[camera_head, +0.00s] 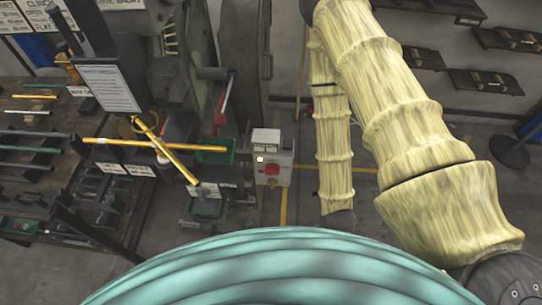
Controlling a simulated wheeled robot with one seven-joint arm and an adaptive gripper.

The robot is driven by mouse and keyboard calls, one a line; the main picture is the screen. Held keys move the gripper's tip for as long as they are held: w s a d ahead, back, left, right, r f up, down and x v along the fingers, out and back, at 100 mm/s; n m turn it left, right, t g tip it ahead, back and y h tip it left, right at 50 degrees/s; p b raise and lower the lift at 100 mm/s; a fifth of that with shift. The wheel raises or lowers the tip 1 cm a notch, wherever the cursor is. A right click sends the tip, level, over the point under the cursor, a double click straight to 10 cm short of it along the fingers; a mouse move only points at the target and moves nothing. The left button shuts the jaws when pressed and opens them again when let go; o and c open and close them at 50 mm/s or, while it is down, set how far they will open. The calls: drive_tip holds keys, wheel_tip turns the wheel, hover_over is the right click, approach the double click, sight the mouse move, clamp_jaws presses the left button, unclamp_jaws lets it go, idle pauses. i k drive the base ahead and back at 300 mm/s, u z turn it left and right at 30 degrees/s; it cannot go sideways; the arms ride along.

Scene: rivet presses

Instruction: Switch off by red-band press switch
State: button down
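A pale grey switch box (284,172) stands near the middle of the view, just right of a press. My arm comes from the lower right, rises past the top and shows a second section right of the box. My gripper is not visible.
Yellow rods (160,150) cross in front of the press at left. A dark rack with bars (40,160) fills the left side. Dark wall shelves (485,82) hang at upper right. Grey floor with a yellow line (284,205) is open below and right of the box.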

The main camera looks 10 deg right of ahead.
sight(270, 168)
drive_tip(key=z, duration=0.85)
drive_tip(key=k, duration=1.35)
drive_tip(key=u, duration=0.8)
